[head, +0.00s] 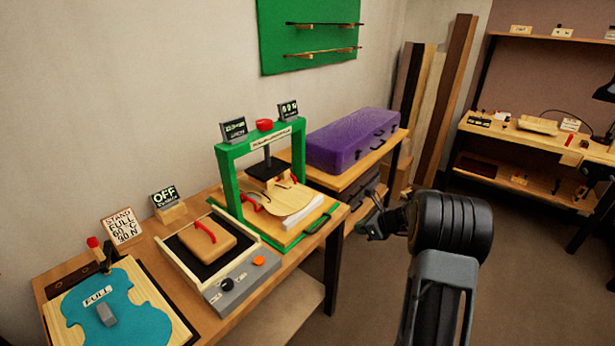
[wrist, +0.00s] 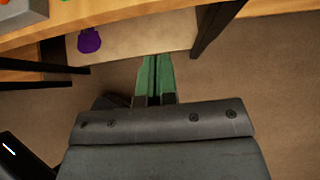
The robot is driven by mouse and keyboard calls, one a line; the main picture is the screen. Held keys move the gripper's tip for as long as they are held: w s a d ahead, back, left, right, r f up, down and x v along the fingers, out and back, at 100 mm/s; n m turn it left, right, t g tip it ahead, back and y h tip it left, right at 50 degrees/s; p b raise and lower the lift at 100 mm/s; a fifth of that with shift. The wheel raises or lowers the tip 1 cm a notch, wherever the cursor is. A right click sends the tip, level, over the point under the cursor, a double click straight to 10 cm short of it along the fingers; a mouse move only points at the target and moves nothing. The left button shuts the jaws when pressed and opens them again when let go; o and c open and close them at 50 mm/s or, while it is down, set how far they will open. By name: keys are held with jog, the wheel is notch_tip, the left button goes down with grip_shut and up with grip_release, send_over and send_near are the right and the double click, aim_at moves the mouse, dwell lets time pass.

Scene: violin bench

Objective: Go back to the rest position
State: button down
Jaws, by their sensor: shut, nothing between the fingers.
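My gripper (head: 376,222) is in the head view, off the right front of the bench, in free air beside the purple case's table. In the wrist view its two green fingers (wrist: 155,80) lie together with nothing between them. Below them show the floor and the bench's lower shelf. My dark arm rises at the lower right of the head view and partly hides the floor behind it.
The bench (head: 275,282) holds a green press frame (head: 229,180), a grey scale-like device (head: 232,290) and a blue violin-shaped template (head: 135,315). A purple case (head: 345,140) lies on the table behind. Open floor (head: 520,260) lies to the right.

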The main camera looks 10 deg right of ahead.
jog(key=s+a+f+n+g, duration=0.1)
jog(key=s+a+n+g, duration=0.4)
jog(key=s+n, duration=0.6)
jog(key=s+a+r+n+h+p, duration=0.1)
jog(key=s+a+r+n+h, duration=0.2)
jog(key=s+a+r+n, duration=0.2)
jog(key=s+a+r+n+h+p, duration=0.1)
jog(key=s+a+r+n+h, duration=0.2)
jog(key=s+a+r+n, duration=0.3)
jog(key=s+r+n, duration=0.3)
jog(key=s+n, duration=0.2)
jog(key=n, duration=0.1)
jog(key=shift+a+n+t, duration=0.15)
jog(key=shift+n+t, duration=0.15)
jog(key=shift+t, duration=0.1)
